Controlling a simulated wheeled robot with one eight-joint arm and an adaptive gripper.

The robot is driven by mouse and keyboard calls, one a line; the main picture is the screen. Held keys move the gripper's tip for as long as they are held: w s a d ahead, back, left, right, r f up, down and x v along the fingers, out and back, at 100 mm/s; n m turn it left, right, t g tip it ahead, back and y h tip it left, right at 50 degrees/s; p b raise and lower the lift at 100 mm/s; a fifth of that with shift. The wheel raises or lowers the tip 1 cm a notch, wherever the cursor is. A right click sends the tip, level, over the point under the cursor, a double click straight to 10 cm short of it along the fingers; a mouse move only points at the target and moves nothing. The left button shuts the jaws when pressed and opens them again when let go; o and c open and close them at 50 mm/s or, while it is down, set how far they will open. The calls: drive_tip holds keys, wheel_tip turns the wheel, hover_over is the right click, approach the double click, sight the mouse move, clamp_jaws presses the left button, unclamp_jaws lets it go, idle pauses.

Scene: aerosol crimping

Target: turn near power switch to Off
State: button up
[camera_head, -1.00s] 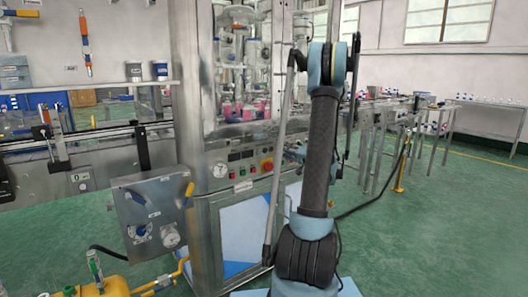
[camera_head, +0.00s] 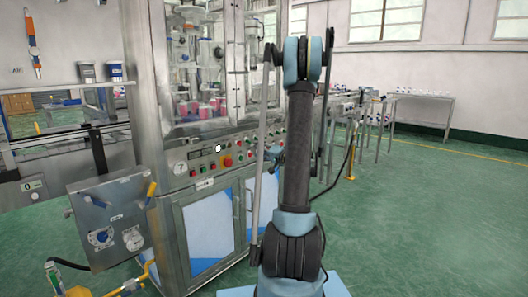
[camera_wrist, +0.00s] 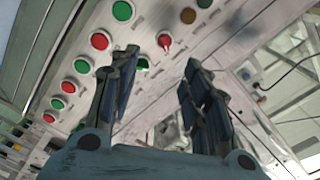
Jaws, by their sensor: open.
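In the head view, the control panel (camera_head: 205,168) runs along the machine front. Part of my gripper (camera_head: 276,156) shows beside the panel, mostly hidden by my arm.
Several red and green buttons (camera_wrist: 100,41) line the panel. A yellow-based red button (camera_head: 227,160) is on the machine front. A grey control box (camera_head: 110,218) with a blue knob stands at left. Green floor is clear at right.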

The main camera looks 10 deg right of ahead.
sight(240, 144)
drive_tip(key=s+d+m, duration=0.3)
drive_tip(key=s+m, duration=0.2)
drive_tip(key=m, duration=0.7)
drive_tip(key=x, duration=1.7)
drive_tip(key=shift+w+a, duration=0.2)
drive_tip(key=shift+a, duration=0.1)
drive_tip(key=shift+r, duration=0.15)
drive_tip(key=shift+c, duration=0.5)
